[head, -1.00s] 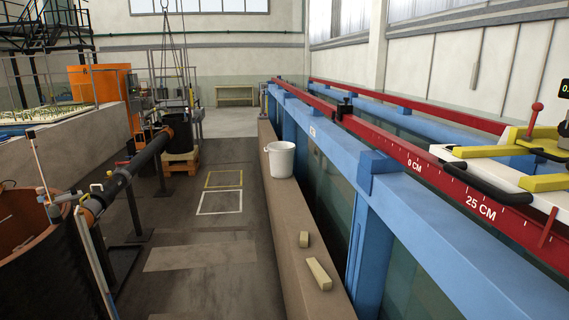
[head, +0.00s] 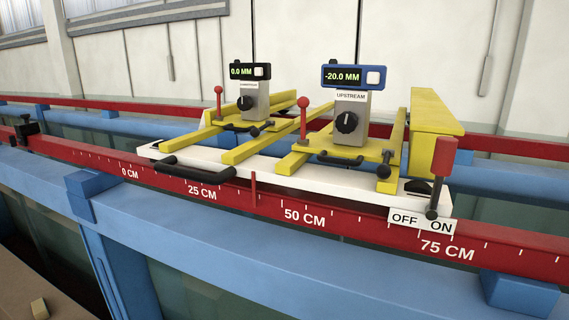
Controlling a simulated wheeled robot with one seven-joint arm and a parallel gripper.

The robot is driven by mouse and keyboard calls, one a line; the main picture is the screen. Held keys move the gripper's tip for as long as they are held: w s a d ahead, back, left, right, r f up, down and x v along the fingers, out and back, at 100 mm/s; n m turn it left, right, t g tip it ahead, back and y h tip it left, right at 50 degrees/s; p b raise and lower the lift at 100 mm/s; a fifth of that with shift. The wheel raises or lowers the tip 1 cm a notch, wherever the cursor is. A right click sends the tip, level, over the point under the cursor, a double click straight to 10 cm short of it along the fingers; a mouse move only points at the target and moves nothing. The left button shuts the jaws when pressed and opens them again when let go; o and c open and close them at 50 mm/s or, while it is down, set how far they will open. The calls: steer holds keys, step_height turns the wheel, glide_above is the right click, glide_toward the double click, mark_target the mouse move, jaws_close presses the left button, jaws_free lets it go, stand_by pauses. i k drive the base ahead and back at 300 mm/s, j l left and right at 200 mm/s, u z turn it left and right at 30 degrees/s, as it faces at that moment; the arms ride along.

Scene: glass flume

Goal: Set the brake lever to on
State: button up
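The brake lever (head: 444,157) stands at the right end of the white carriage (head: 330,185). The rod is near upright and leans slightly to the right. A white label (head: 424,221) reading OFF on the left and ON on the right is behind the lever's lower end. I cannot tell for sure which setting the lever is in. My gripper is not in view.
The carriage rides on a red rail (head: 345,222) with a centimetre scale, above the blue flume frame (head: 240,240). Two yellow gauge mounts carry displays, a left one (head: 249,72) and a right one (head: 354,76), with slim red-knobbed levers. A yellow beam (head: 437,112) stands close behind the brake lever.

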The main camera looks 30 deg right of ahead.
mark_target(446, 147)
steer(key=z, duration=1.85)
